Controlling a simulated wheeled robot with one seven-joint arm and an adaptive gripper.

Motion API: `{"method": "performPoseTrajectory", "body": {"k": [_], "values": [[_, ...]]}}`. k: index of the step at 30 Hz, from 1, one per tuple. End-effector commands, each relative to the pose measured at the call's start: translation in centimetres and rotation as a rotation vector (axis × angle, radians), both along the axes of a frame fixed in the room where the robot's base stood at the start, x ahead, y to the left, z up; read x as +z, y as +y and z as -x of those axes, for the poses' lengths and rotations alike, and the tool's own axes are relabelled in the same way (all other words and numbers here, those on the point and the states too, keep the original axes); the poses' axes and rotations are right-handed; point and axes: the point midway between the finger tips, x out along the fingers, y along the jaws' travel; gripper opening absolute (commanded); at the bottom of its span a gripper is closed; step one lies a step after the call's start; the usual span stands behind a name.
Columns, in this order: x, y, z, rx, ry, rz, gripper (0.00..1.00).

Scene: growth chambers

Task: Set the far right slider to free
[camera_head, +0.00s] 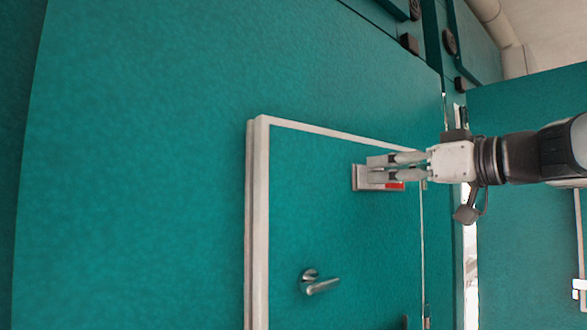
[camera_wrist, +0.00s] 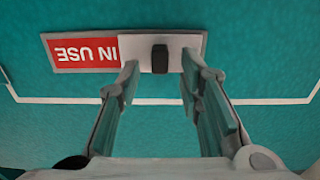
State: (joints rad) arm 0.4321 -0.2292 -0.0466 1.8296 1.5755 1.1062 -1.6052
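The slider sign (camera_wrist: 185,43) is a pale plate on the teal door (camera_head: 350,240). In the wrist view its red part (camera_wrist: 83,51) reads "IN USE" upside down, and a dark knob (camera_wrist: 160,58) stands near the plate's middle. In the head view the sign (camera_head: 359,178) is partly hidden behind my fingers, with some red showing. My gripper (camera_wrist: 157,70) is open, its two fingertips on either side of the knob with gaps between. I cannot tell whether the fingertips touch the plate. My gripper also shows in the head view (camera_head: 368,168), reaching in from the right.
A metal door handle (camera_head: 320,285) sticks out below the sign. A pale frame (camera_head: 257,220) edges the door on the left and top. Another teal surface (camera_head: 525,110) stands at the right beside my arm. The wall left of the door is clear.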

Motion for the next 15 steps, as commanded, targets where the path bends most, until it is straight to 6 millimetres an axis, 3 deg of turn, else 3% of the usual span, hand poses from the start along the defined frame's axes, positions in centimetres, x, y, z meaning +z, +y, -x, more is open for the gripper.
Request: {"method": "performPoseTrajectory", "body": {"k": [10,15], "values": [[-0.04,0.23,-0.33,0.000,0.001,-0.001,0.33],[-0.04,0.22,-0.31,0.000,0.001,-0.001,0.00]]}}
